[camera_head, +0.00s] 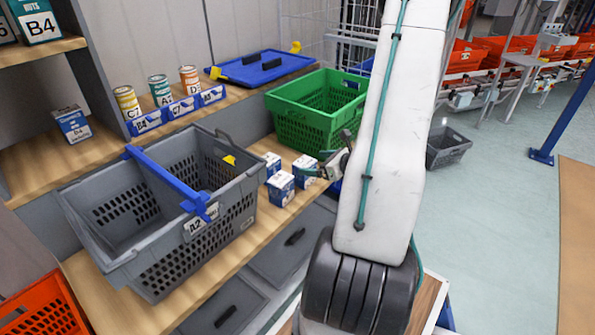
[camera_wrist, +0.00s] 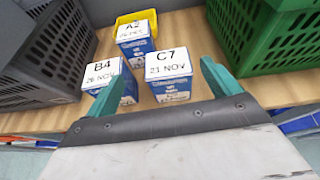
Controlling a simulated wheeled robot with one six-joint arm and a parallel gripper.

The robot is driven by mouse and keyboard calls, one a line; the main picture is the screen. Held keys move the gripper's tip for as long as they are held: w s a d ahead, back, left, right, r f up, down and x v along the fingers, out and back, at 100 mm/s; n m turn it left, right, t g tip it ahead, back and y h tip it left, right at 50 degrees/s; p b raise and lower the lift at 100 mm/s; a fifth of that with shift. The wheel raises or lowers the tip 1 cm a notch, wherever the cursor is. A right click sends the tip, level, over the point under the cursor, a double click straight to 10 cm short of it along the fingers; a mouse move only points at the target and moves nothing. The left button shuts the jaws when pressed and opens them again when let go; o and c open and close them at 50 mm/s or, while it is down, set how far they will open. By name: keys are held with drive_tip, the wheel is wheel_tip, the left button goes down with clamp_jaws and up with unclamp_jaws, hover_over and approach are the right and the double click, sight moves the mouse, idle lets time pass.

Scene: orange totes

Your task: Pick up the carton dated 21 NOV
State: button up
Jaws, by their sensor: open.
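In the wrist view, the white and blue carton marked C7, 21 NOV (camera_wrist: 167,68) stands on the wooden shelf between the teal fingers of my gripper (camera_wrist: 162,74). The gripper is open and a little short of the carton. A carton marked B4, 26 NOV (camera_wrist: 103,73) stands at its left, close behind the left finger. A carton marked A2 (camera_wrist: 134,32) stands behind; its date is too small to read surely. In the head view, my gripper (camera_head: 330,167) is at the right of the three cartons, beside the nearest one (camera_head: 305,171).
A grey crate tagged A2 (camera_head: 240,205) stands left of the cartons, and a green crate (camera_head: 300,118) stands behind right. Something yellow (camera_wrist: 135,17) is behind the A2 carton. Cans and a blue lid (camera_head: 240,72) are on the raised shelf. The floor at right is mostly clear.

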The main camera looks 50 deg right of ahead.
sight(305, 162)
drive_tip(key=shift+s+d+f+m, duration=0.1)
drive_tip(key=shift+d+f+m, duration=0.2)
drive_tip(key=shift+d+f, duration=0.15)
drive_tip(key=shift+w+f+h, duration=0.2)
drive_tip(key=shift+w+h, duration=0.05)
drive_tip(key=shift+h, duration=0.05)
drive_tip(key=x, duration=0.7)
drive_tip(key=shift+w+a, duration=0.1)
drive_tip(key=shift+w, duration=0.15)
drive_tip(key=shift+r, duration=0.1)
drive_tip(key=c, duration=1.3)
drive_tip(key=shift+o, duration=0.2)
